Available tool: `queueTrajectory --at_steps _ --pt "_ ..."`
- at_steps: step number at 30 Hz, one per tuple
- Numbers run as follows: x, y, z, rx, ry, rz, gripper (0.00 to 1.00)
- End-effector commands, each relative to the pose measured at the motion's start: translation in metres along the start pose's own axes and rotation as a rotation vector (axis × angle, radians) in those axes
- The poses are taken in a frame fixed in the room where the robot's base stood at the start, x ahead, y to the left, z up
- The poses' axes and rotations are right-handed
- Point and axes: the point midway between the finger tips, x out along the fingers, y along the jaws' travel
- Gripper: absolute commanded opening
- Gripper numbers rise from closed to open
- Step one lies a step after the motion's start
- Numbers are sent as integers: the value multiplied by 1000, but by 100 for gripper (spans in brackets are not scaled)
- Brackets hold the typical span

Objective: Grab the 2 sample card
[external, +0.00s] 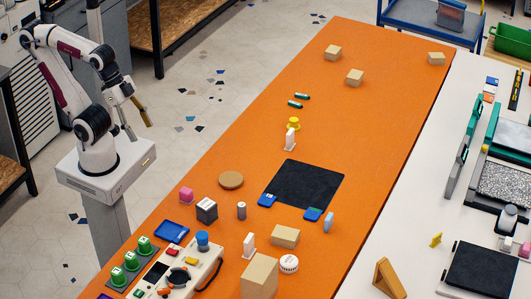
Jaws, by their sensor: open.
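Two small white upright cards stand on the orange table (375,125). One white card (290,140) is behind the black mat, in front of a yellow knob-like piece. The other white card (248,245) is nearer the front, left of a cardboard box. My gripper (138,124) is open and empty, pointing down left of the table, well away from all the cards.
A black mat (305,184) lies mid-table. Cardboard boxes (285,236), a dark cube (206,210), a wooden disc (231,180), a blue tray (172,232) and a control panel (180,270) crowd the front. The table behind the mat is mostly free. A white counter (405,215) adjoins on the right.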

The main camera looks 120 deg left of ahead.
Motion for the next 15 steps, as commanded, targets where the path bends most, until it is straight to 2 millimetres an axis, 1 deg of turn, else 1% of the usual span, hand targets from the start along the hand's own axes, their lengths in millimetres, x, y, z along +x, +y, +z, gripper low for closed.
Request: queueTrajectory --at_steps 8,11,15 --pt "1 0 -2 0 2 1 54" --pt "4 2 -8 2 9 6 54" --pt "12 6 -23 4 28 17 54"
